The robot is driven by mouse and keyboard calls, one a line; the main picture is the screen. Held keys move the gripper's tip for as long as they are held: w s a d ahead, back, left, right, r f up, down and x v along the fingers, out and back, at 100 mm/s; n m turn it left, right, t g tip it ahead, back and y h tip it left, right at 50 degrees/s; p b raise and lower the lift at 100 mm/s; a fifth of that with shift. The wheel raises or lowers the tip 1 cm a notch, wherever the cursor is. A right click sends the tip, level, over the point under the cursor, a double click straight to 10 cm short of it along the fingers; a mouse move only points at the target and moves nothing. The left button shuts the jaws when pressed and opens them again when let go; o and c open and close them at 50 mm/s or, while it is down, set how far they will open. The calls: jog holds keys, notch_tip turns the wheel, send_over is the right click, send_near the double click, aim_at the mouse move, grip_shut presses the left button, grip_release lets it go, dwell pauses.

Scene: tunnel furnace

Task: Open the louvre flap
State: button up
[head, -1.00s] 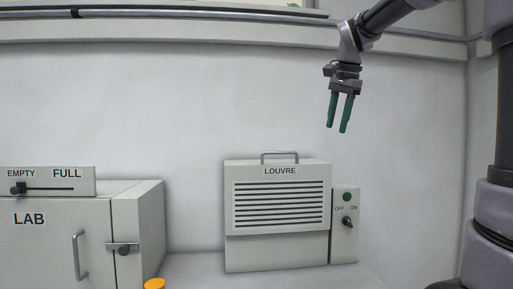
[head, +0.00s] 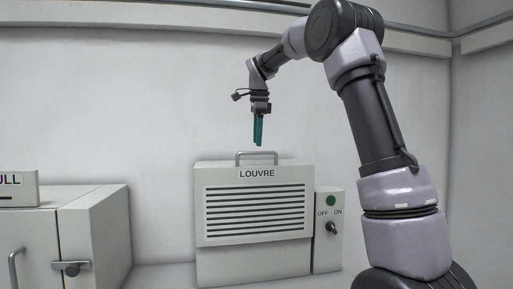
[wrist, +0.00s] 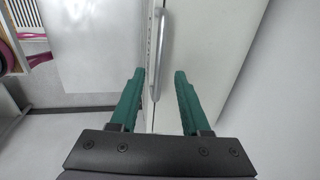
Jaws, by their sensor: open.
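The louvre unit is a pale grey box with a slatted front flap (head: 254,235) labelled LOUVRE. A grey bar handle (head: 255,153) stands up at its top edge. The flap looks closed. My gripper (head: 258,144) points down just above the handle in the head view. In the wrist view my gripper (wrist: 158,75) is open, its green fingers set apart. The handle (wrist: 163,50) runs lengthwise in the gap between them, slightly beyond the tips. Nothing is held. I cannot tell the exact height of the fingertips over the handle.
A switch box (head: 329,230) with a green button and an OFF/ON knob adjoins the louvre unit's right side. The back wall above the unit is clear.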

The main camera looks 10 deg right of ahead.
jog(key=shift+w+f, duration=0.15)
jog(key=shift+f, duration=0.75)
jog(key=shift+w+f, duration=0.1)
jog(key=shift+f, duration=0.75)
grip_shut()
